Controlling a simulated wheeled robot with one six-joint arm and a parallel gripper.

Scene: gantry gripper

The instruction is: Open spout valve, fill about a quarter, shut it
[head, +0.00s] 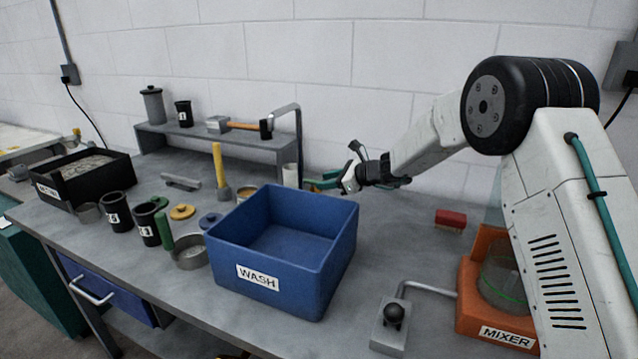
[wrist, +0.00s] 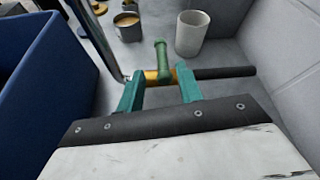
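The valve in the wrist view has a green lever handle (wrist: 162,58) on a brass body (wrist: 152,76), joined to a dark pipe (wrist: 225,72). A grey spout pipe (wrist: 100,40) rises from it; in the head view the spout (head: 299,140) bends over at the top. A white cup (wrist: 192,34) stands upright behind the valve, also seen in the head view (head: 290,176). Its contents and whether it is under the spout mouth are unclear. My gripper (wrist: 160,82) is open, its teal fingers either side of the lever, with no clear contact. It also shows in the head view (head: 325,182).
A blue WASH bin (head: 330,250) stands close in front of my gripper. A can with tan contents (wrist: 127,24) is near the cup. A shelf (head: 215,138) stands behind, and the wall is close on the right in the wrist view. An orange mixer (head: 480,310) is at right.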

